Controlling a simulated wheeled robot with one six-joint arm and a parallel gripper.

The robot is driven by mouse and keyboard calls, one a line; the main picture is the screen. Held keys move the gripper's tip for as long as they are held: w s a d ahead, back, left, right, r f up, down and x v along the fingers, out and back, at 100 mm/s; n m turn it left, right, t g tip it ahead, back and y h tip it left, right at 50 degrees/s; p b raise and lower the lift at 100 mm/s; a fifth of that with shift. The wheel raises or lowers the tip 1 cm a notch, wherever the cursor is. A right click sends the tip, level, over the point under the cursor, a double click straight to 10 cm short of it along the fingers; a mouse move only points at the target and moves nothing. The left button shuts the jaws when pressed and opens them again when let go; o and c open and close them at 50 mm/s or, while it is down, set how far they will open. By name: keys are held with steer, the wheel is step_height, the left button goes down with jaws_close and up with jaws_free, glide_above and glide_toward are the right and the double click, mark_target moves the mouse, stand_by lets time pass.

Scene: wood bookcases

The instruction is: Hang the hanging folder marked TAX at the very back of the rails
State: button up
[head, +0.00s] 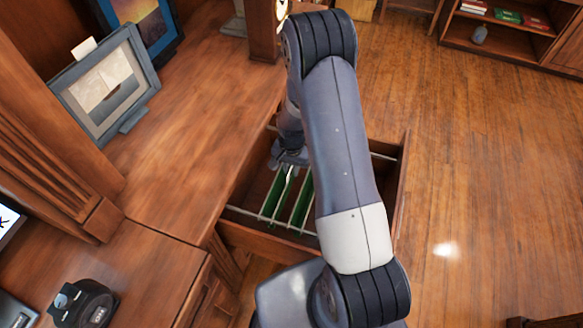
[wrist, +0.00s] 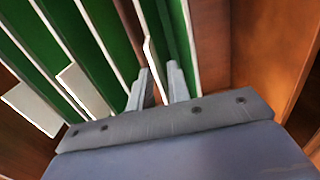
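Several green hanging folders hang on the rails (head: 263,217) of an open wooden drawer (head: 262,241). One green folder (head: 275,196) is left of a gap and another (head: 303,200) is right of it. My gripper (head: 290,158) is down in the drawer at the folders, partly hidden by my arm. In the wrist view my two fingers (wrist: 160,78) stand apart, with a thin white tab edge (wrist: 152,66) between them. The tab is near the left finger, with a gap to the right one. White tabs (wrist: 85,90) stick up from other folders. No TAX marking is readable.
The wooden desk top (head: 190,140) lies left of the drawer, with a framed picture (head: 105,85) and a dark device (head: 82,303) on it. The drawer's wooden side (wrist: 255,45) is right of the folders. The floor (head: 470,160) at right is clear.

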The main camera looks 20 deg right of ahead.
steer(key=shift+o, duration=1.1)
steer(key=shift+r, duration=0.1)
step_height(320, 180, up, 11)
steer(key=shift+f, duration=0.2)
steer(key=shift+f, duration=0.15)
step_height(320, 180, down, 11)
steer(key=shift+r, duration=0.2)
steer(key=shift+r+p, duration=0.7)
steer(key=shift+r, duration=0.1)
